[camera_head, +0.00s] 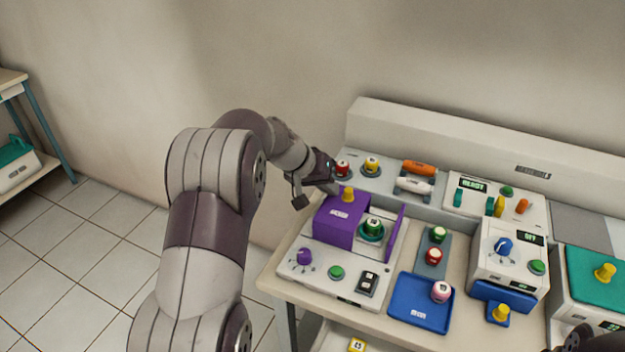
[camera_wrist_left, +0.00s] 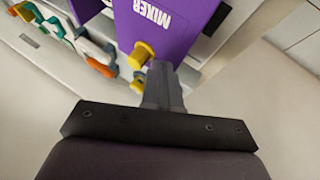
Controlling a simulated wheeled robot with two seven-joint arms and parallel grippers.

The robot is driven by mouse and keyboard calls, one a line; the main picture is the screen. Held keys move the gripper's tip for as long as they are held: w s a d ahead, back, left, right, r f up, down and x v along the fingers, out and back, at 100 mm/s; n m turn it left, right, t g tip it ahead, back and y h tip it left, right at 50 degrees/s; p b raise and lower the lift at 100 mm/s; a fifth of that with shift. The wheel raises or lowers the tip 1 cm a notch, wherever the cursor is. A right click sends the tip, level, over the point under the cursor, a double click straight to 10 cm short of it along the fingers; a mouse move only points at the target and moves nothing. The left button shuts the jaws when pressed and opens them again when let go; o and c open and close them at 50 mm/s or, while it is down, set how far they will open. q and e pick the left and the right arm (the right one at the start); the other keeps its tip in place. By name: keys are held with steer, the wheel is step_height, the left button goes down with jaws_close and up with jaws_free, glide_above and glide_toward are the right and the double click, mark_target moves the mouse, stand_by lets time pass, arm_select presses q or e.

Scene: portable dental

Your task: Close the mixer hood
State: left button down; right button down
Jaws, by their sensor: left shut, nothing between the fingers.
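The mixer (camera_head: 320,265) is a white unit with a purple dial and a green button on its front. Its purple hood (camera_head: 335,222) sits over the left part, with a yellow knob (camera_head: 348,194) on top. A gap separates the hood from an upright purple panel (camera_head: 397,232); a green jar (camera_head: 373,227) stands exposed in it. My left gripper (camera_head: 332,187) is shut and empty, just left of the knob. In the left wrist view the shut fingers (camera_wrist_left: 164,80) are beside the yellow knob (camera_wrist_left: 141,54) and the hood (camera_wrist_left: 160,20); contact is unclear.
Red and yellow-topped jars (camera_head: 371,165) stand behind the hood. A blue tray (camera_head: 420,302) with a pink-white jar and a rack (camera_head: 433,255) with green and red jars are to the right. More white devices (camera_head: 510,250) fill the bench's right side.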

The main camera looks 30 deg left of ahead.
mark_target(364, 209)
arm_select(q)
steer(key=shift+w+d, duration=0.15)
steer(key=shift+d, duration=0.25)
steer(key=shift+d, duration=0.2)
steer(key=d+b, duration=0.1)
steer(key=d, duration=0.6)
steer(key=shift+w+d, duration=0.15)
